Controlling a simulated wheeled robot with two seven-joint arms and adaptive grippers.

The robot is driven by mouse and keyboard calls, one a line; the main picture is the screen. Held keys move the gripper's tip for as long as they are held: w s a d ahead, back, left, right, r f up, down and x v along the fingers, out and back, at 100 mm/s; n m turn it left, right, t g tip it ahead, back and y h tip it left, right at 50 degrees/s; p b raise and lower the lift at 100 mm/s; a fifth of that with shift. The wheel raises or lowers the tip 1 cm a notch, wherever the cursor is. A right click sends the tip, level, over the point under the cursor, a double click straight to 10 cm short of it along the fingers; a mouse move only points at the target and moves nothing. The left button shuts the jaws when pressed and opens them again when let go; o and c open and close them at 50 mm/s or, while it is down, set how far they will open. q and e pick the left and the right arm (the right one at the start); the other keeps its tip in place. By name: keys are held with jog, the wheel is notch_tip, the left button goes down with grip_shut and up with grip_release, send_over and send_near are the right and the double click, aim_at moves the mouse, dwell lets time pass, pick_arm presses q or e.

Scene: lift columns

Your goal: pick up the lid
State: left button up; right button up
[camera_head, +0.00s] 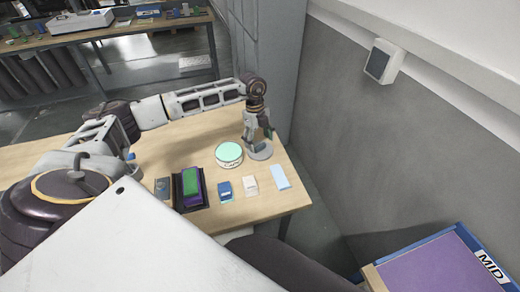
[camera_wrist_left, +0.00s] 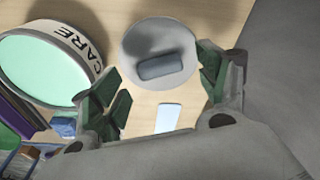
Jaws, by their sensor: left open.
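The lid (camera_head: 265,155) is a round grey disc with a darker bar handle, lying flat on the wooden table near its right end. In the left wrist view the lid (camera_wrist_left: 140,42) is near the top middle, and its handle (camera_wrist_left: 160,67) shows whole. My left gripper (camera_head: 258,136) is over the lid, pointing down. In the left wrist view its fingers (camera_wrist_left: 162,86) are spread apart, with nothing between them and the handle just beyond. My right gripper is not in view.
A round tin with a mint top (camera_head: 229,153) labelled CARE stands close left of the lid. A blue item (camera_head: 224,188), a white item (camera_head: 250,185) and a pale blue card (camera_head: 280,178) lie nearer. A dark tray (camera_head: 205,188) holds green and purple blocks. A wall is at right.

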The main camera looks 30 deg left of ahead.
pick_arm(q)
jog(key=shift+d+f, duration=0.1)
jog(key=shift+f, duration=1.1)
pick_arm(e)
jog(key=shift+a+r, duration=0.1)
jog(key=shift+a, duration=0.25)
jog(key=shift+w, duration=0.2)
pick_arm(q)
jog(key=c, duration=1.1)
